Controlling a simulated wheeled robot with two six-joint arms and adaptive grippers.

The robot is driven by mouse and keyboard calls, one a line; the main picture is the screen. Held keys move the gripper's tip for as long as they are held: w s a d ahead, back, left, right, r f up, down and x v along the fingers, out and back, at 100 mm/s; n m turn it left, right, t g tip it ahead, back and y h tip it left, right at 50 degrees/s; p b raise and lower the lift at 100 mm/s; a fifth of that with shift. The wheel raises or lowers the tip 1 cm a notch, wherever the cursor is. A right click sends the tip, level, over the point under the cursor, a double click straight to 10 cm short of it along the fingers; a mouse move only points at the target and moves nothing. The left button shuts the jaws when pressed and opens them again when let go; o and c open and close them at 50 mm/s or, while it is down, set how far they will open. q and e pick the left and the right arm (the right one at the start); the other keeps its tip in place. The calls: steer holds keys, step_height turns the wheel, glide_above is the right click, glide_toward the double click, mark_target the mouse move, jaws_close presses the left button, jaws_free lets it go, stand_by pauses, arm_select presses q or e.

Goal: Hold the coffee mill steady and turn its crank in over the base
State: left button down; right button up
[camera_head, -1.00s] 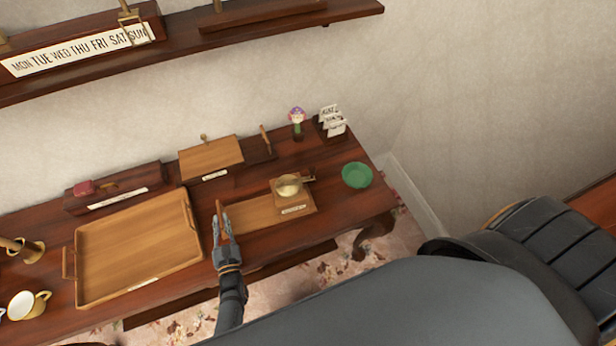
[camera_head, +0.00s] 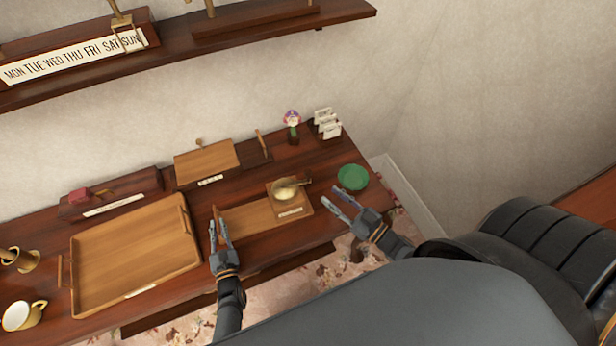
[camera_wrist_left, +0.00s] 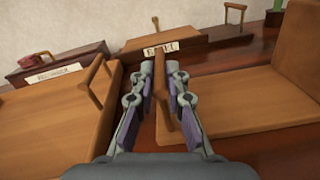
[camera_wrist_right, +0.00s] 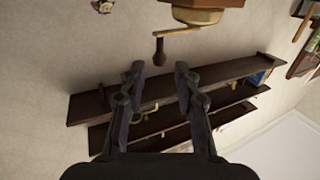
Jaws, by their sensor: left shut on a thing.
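The coffee mill (camera_head: 290,211) is a wooden box with a brass bowl, standing at the right end of a flat wooden base (camera_head: 245,219). Its crank (camera_head: 302,182) reaches from the bowl out to the right. My left gripper (camera_head: 218,228) is shut on the upright wooden handle (camera_wrist_left: 165,105) at the base's left end. My right gripper (camera_head: 342,202) is open and empty, right of the mill and in front of the green bowl. In the right wrist view the crank's dark knob (camera_wrist_right: 159,50) lies beyond the open fingertips, apart from them.
A wooden tray (camera_head: 75,270) lies left of my left gripper. The green bowl (camera_head: 352,177) stands near the table's right end. A flower (camera_head: 292,122) and a card holder (camera_head: 326,124) stand behind the mill. A gold-handled cup (camera_head: 22,314) is at far left.

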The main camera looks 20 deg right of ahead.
mark_target(308, 181)
steer(key=x, duration=1)
steer(key=shift+w+a, duration=0.1)
steer(key=shift+w, duration=0.3)
jaws_close()
